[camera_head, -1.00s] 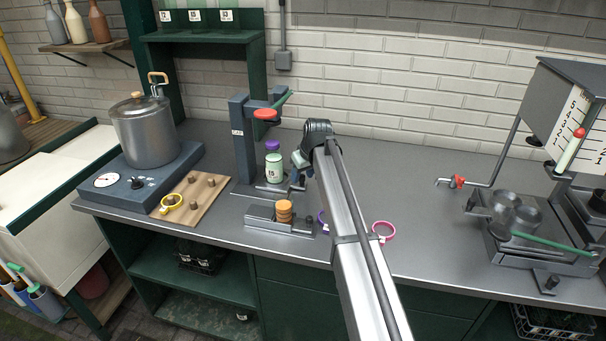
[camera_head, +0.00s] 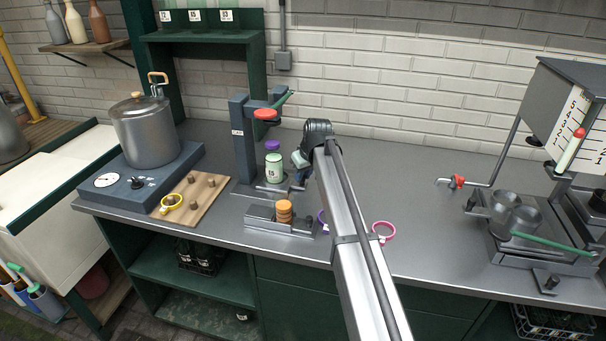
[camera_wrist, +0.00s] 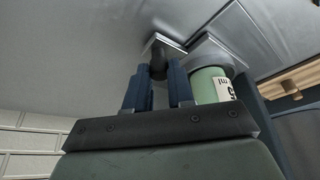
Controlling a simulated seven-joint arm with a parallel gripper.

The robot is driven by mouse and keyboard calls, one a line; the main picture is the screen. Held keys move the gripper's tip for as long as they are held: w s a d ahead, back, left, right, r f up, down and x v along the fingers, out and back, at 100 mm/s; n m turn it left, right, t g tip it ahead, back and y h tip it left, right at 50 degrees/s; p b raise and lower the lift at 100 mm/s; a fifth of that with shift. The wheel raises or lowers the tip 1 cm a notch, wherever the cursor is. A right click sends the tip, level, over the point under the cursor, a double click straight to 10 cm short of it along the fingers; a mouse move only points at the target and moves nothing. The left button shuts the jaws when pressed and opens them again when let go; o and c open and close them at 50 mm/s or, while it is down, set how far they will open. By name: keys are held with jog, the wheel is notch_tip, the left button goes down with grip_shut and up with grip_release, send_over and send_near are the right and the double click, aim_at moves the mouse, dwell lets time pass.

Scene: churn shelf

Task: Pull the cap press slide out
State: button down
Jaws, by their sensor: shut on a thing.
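The cap press (camera_head: 243,140) is a dark grey column with a red head on the counter. Its slide (camera_head: 268,188) lies low at its base and carries a pale green jar (camera_head: 274,168) with a number label. A purple cap (camera_head: 272,145) shows just above the jar, under the press head; I cannot tell whether they touch. My gripper (camera_head: 299,181) is low at the slide's right end. In the wrist view its blue fingers (camera_wrist: 160,85) are shut on the slide's dark knob (camera_wrist: 158,68), with the jar (camera_wrist: 208,88) close beside them. The jar's top is hidden there.
A grey holder (camera_head: 262,222) with stacked orange discs stands in front of the press. Purple and pink rings (camera_head: 383,231) lie near my arm. A board with a yellow ring (camera_head: 172,202) and a pot (camera_head: 147,132) are at left.

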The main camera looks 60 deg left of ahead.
jog(key=w+d, duration=0.8)
jog(key=shift+w+d, duration=0.1)
jog(key=shift+w, duration=0.05)
dwell(0.5)
jog(key=c, duration=1)
grip_release()
jog(key=v, duration=1.4)
